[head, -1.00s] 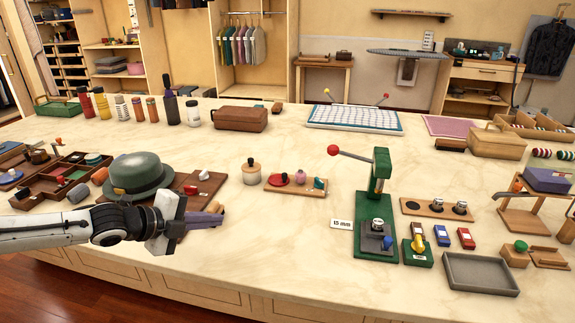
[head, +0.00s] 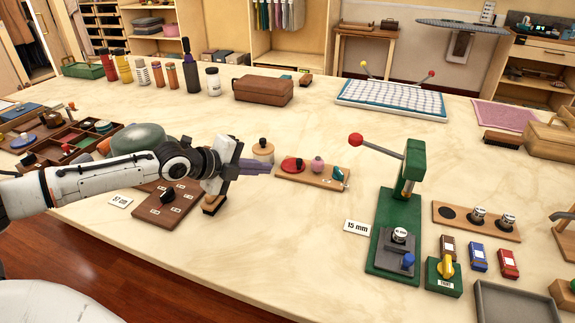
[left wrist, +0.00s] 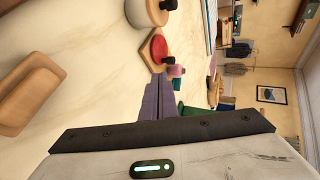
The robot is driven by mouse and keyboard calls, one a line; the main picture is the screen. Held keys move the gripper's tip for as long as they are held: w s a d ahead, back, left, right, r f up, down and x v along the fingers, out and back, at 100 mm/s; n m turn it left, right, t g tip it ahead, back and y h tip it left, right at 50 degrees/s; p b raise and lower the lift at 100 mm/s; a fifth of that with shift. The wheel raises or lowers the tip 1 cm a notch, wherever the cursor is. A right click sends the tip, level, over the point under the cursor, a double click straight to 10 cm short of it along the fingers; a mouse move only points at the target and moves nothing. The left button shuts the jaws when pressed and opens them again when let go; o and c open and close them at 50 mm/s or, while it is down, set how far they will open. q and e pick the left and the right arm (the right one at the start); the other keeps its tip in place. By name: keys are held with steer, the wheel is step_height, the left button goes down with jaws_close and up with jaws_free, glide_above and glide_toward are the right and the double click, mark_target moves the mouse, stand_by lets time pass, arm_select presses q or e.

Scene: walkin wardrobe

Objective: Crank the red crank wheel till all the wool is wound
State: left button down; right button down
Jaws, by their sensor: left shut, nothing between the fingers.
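The red crank wheel (head: 291,165) with its dark knob lies on a small wooden board (head: 312,178) in the middle of the table. A pink piece, apparently the wool (head: 318,165), stands beside it, and a teal piece (head: 337,173) sits at the board's right end. My left gripper (head: 268,169) is shut and empty, its purple fingers pointing right, just left of the board; touching cannot be told. In the left wrist view, the red wheel (left wrist: 159,48) shows beyond the fingertips (left wrist: 162,92), with the pink piece (left wrist: 177,71) close by. My right gripper is not in view.
A cream jar with a dark knob (head: 262,150) stands just behind my left fingers. A brown board (head: 160,205) and green hat (head: 138,138) lie near my forearm. The green press (head: 400,225) with a red-ended lever stands to the right.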

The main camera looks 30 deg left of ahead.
arm_select(q)
glide_toward(293, 165)
steer(key=w+d, duration=0.1)
steer(key=d, duration=0.1)
steer(key=w+d, duration=0.1)
steer(key=shift+w+d+f, duration=0.2)
steer(key=shift+w+f, duration=0.1)
steer(key=shift+w, duration=0.4)
steer(key=shift+w+d, duration=0.1)
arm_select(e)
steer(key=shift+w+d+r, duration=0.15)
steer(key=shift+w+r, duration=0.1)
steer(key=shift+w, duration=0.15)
arm_select(q)
steer(key=shift+d, duration=0.1)
